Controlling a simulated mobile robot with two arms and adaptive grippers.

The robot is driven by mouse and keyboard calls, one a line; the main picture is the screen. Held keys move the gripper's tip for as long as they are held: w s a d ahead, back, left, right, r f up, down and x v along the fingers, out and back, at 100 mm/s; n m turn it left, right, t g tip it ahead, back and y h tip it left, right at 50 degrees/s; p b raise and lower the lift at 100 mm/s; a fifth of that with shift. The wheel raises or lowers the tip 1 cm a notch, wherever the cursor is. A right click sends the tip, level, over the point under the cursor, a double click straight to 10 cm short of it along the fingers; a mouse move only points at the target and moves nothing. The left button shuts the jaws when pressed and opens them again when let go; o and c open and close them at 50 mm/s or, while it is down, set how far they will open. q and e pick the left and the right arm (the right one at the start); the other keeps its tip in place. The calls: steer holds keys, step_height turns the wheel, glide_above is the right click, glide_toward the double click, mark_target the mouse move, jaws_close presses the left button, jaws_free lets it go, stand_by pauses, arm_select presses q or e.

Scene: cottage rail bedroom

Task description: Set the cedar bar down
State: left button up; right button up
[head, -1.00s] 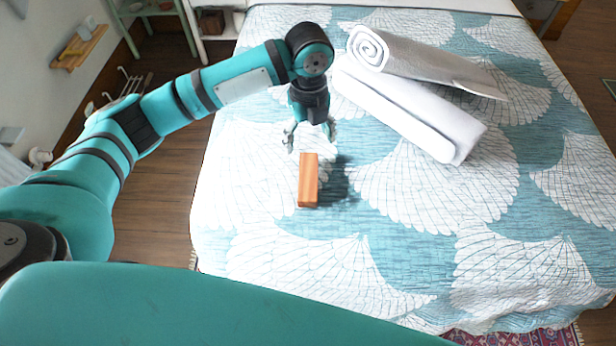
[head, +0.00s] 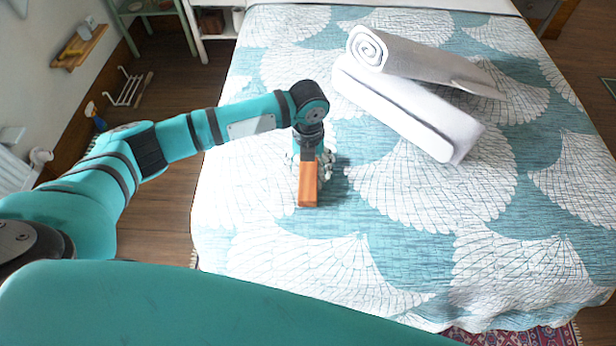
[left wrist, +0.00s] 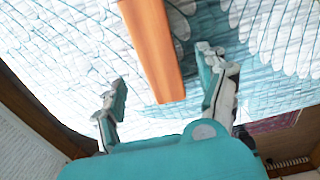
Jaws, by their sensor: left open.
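The cedar bar (head: 308,190) is an orange-brown wooden block lying on the bed's patterned quilt, its length running away from me. It also shows in the left wrist view (left wrist: 153,45), between my two fingers with a gap on each side. My left gripper (head: 308,166) is open over the far part of the bar, low above the quilt. In the left wrist view its fingers (left wrist: 160,78) stand apart on either side of the bar. My left wrist hides the bar's far end in the head view. My right gripper is not in view.
The bed quilt (head: 290,270) is teal with white fan shapes and is clear in front and to the right of the bar. Two white rolls (head: 410,110) lie on the bed beyond it to the right. A wooden wall shelf (head: 80,45) is at far left.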

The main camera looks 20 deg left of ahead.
mark_target(308, 179)
arm_select(q)
steer(key=shift+s+f, duration=0.15)
steer(key=shift+f, duration=2.75)
steer(key=c, duration=1.4)
steer(key=shift+r, duration=0.15)
